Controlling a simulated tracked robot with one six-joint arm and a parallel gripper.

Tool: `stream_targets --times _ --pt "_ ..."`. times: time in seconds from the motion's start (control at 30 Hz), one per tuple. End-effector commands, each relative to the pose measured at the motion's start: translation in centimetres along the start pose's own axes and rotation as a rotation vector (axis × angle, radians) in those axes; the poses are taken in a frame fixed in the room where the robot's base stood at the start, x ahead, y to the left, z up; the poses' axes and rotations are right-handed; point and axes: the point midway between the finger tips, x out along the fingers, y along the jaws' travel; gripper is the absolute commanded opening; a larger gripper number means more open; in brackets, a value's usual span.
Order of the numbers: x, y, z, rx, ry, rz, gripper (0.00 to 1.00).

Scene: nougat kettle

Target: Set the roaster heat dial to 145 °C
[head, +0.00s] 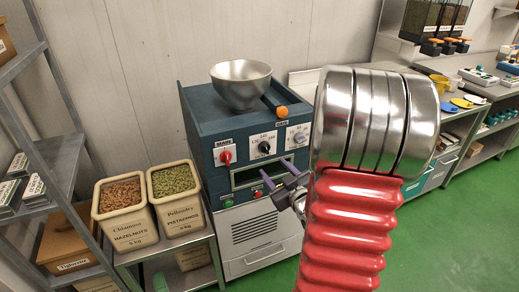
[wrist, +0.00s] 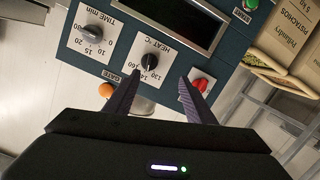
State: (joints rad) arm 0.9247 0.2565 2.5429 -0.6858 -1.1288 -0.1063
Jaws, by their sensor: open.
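The roaster (head: 195,105) is a dark blue machine with a steel bowl on top. Its heat dial (head: 264,147) is a black knob on a white plate in the middle of the front panel. In the wrist view the heat dial (wrist: 148,62) appears upside down, marked HEAT °C, with numbers around it. I cannot read its pointer setting surely. My gripper (head: 275,171) is open and empty, in front of the panel and just below the dial in the head view. In the wrist view its fingers (wrist: 160,75) stand apart, with the dial between and beyond their tips, apparently untouched.
A red main knob (head: 226,157) and a time dial (head: 299,137) flank the heat dial. An orange-ended handle (head: 282,111) sticks out above. Red and green buttons sit below the dark window. Hazelnut (head: 125,222) and pistachio bins stand at left. My arm hides the right side.

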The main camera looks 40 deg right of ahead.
Motion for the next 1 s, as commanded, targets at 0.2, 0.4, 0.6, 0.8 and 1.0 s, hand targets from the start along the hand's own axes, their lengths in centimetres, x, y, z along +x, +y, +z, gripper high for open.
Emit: stream_targets --times 0.2,0.4,0.6,0.8,1.0 --pt "-1.9 1.6 1.7 0.056 0.123 0.021 0.50" --pt "-2.7 2.1 1.9 0.072 0.169 0.029 0.50" --pt "-2.7 2.0 1.8 0.072 0.170 0.028 0.50" --pt "-2.4 2.0 1.7 0.071 0.169 0.028 0.50" --pt "-0.8 2.0 1.4 0.070 0.170 0.027 0.50"
